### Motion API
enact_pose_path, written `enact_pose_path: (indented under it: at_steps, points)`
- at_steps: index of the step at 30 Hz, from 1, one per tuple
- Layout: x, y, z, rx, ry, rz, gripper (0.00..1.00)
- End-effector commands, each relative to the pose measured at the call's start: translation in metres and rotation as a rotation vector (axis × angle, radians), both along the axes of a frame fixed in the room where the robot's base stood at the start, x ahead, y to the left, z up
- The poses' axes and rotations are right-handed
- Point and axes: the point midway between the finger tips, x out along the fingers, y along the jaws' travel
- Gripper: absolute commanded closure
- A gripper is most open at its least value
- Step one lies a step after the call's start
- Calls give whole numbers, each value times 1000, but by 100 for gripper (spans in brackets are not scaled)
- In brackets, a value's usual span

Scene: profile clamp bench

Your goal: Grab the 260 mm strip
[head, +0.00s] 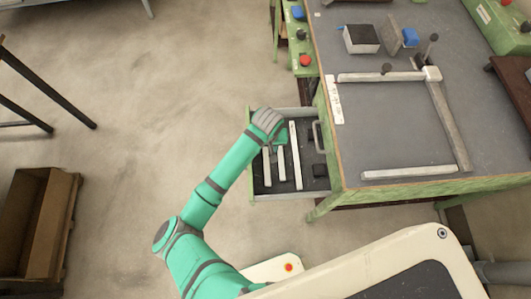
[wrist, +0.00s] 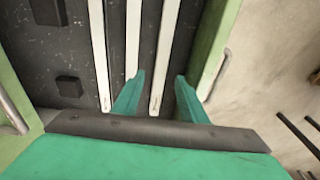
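Three pale strips lie side by side in the open drawer (head: 309,197). In the head view they are a left strip (head: 267,168), a middle strip (head: 281,165) and a long right strip (head: 295,160). My gripper (head: 280,138) is over the drawer and hides the far ends of the left and middle strips. In the wrist view my gripper (wrist: 160,90) is open. Its fingers stand on either side of the rightmost strip (wrist: 166,50), with gaps on both sides. The other strips (wrist: 133,35) (wrist: 99,50) lie to the left. No size marking is readable, so I cannot tell which is 260 mm.
Black blocks (wrist: 69,86) sit in the drawer beside the strips. The green drawer wall (wrist: 215,45) is close to the right finger. The bench (head: 390,125) beside the drawer carries a frame of bars (head: 448,125) and a white strip (head: 335,101). Floor is clear left of the drawer.

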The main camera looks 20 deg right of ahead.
Motion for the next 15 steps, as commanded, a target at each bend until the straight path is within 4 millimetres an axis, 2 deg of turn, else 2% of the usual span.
enact_pose_path:
  at_steps: [7, 15]
  points:
    - [2, 1, -17, 2, 0, -1, 61]
    - [8, 0, -52, 2, 0, -5, 61]
